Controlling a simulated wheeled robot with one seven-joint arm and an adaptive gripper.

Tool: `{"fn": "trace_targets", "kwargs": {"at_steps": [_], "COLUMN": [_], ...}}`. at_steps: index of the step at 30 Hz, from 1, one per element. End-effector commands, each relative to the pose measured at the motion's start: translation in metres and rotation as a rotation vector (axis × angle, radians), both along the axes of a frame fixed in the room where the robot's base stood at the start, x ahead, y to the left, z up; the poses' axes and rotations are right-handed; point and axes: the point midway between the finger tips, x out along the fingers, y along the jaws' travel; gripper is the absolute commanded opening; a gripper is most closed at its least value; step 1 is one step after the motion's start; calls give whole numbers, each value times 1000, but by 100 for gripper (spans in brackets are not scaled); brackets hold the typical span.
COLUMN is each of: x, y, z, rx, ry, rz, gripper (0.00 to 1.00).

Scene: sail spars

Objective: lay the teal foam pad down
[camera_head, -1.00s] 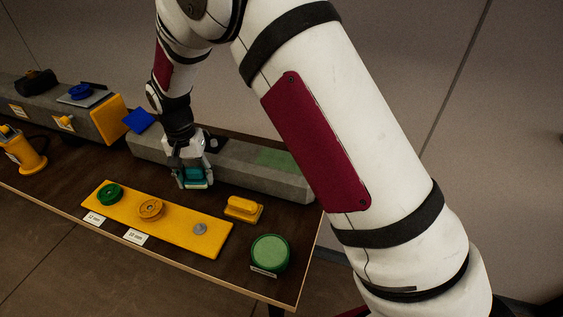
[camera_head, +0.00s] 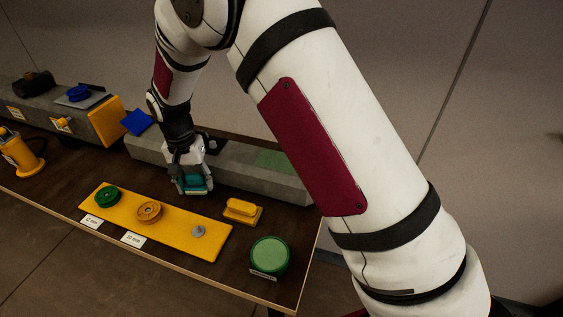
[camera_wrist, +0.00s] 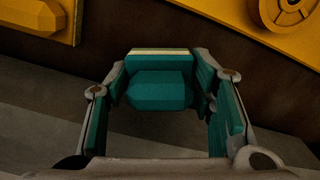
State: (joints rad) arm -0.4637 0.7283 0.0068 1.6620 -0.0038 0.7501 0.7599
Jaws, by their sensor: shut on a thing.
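The teal foam pad (camera_wrist: 160,90) shows in the wrist view as a teal block with a pale strip along its far edge, between my fingers. My gripper (camera_head: 195,187) is shut on it and holds it over the dark table, in front of the grey beam. In the head view the pad (camera_head: 199,184) is small and partly covered by my fingers. I cannot tell whether its underside touches the table.
A yellow plate (camera_head: 160,222) with a green knob, an orange knob and a small grey knob lies in front. A yellow block (camera_head: 242,210) and a green round thing (camera_head: 270,255) stand to the right. The grey beam (camera_head: 235,165) with a green patch (camera_head: 273,160) runs behind.

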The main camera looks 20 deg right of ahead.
Motion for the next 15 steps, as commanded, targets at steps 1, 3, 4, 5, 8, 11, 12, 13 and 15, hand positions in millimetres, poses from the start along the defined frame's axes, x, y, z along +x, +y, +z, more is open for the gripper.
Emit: {"fn": "trace_targets", "kwargs": {"at_steps": [1,3,4,5,8,11,12,13,15], "x": [0,0,0,0,0,0,0,0,0], "y": [0,0,0,0,0,0,0,0,0], "z": [-2,-4,-5,-5,-8,-11,-12,-13,-15], "rx": [0,0,0,0,-1,-1,-1,-1,-1], "ry": [0,0,0,0,1,1,1,1,1], "rz": [0,0,0,0,0,0,0,0,0], "gripper": [19,19,19,19,19,19,19,19,19]}}
